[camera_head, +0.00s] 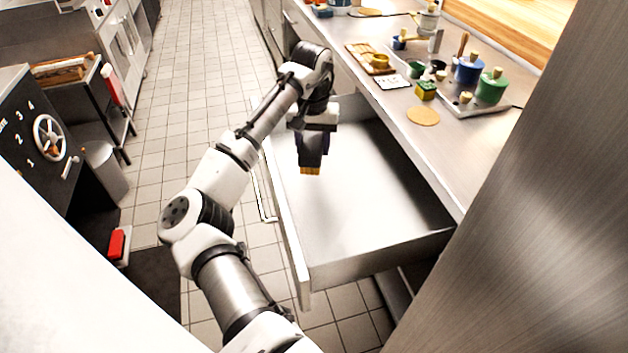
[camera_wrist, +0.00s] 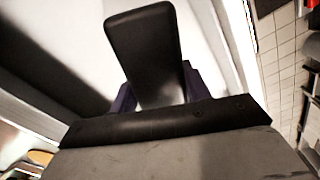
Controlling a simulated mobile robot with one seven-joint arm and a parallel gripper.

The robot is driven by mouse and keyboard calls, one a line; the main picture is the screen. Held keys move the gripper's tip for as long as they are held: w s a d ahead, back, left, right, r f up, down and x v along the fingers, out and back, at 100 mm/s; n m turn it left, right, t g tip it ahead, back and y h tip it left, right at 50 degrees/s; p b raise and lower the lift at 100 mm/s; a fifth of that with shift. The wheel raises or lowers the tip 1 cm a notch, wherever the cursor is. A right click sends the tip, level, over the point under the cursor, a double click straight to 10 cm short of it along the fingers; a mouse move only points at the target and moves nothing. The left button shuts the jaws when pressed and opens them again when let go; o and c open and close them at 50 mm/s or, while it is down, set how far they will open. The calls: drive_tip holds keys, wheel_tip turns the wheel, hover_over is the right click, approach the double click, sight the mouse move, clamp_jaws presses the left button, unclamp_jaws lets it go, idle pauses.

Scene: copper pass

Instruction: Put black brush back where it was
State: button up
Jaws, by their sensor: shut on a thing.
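My gripper (camera_head: 315,146) is over the open metal drawer (camera_head: 372,185), pointing down. It is shut on the black brush (camera_head: 310,170), whose yellowish bristles show below the fingers. In the wrist view the brush's broad black body (camera_wrist: 145,45) sits between the purple fingers (camera_wrist: 192,84). The brush looks held above the drawer floor; I cannot tell the exact gap. The part of the drawer behind my arm is hidden; the visible floor is bare.
The steel counter (camera_head: 452,165) right of the drawer carries a round tan mat (camera_head: 423,116), a yellow-green sponge-like block (camera_head: 426,90), a blue pot (camera_head: 468,70) and a green pot (camera_head: 492,87). The drawer walls rise around the gripper. A black safe (camera_head: 45,140) stands left.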

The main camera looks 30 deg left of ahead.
sight(313, 191)
wheel_tip(313, 191, down, 13)
drive_tip(key=shift+r+p, duration=0.1)
drive_tip(key=shift+p, duration=0.75)
drive_tip(key=o, duration=0.9)
wheel_tip(313, 191, up, 12)
drive_tip(key=shift+b, duration=1.2)
